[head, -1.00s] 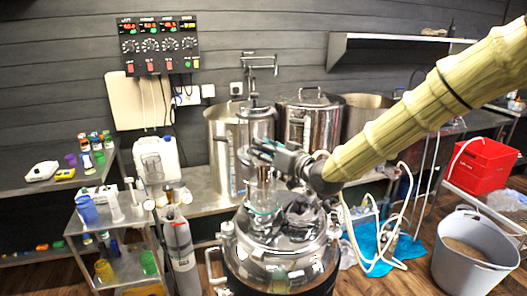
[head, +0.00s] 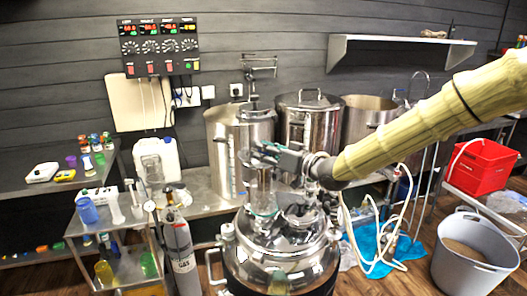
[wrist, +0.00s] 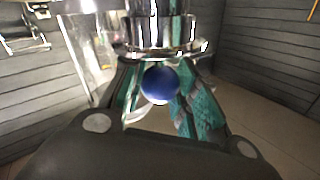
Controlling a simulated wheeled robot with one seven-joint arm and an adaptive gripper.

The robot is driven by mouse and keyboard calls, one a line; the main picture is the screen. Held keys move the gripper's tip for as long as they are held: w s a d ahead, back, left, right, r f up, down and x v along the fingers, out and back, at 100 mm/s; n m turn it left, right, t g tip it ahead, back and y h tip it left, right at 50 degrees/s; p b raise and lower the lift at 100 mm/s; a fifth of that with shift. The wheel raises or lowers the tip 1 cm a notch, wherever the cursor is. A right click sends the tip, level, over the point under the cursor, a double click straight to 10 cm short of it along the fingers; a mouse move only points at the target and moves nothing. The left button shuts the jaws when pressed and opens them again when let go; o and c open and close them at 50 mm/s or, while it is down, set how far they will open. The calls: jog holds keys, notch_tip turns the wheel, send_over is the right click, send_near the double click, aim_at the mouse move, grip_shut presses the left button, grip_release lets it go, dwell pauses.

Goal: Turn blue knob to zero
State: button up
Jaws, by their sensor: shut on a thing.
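The blue knob (wrist: 160,85) is a round ball in the middle of the wrist view, just below a shiny metal fitting (wrist: 158,32). The teal-padded fingers of my gripper (wrist: 159,92) stand on both sides of the knob and are shut on it. In the head view my gripper (head: 262,155) reaches left to the top of a clear glass cylinder (head: 262,190) above the steel kettle (head: 280,262). The knob cannot be made out there. No zero mark can be read.
Tall steel pots (head: 238,125) stand close behind my gripper. A grey gas cylinder (head: 180,255) and a cart (head: 120,262) are at left. Hoses (head: 375,215), a grey bucket (head: 470,262) and a red crate (head: 482,166) are at right. A control panel (head: 160,47) hangs on the wall.

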jog(key=o, duration=0.8)
jog(key=shift+c, duration=0.2)
jog(key=shift+d, duration=0.1)
jog(key=v, duration=1.2)
jog(key=shift+f, duration=0.1)
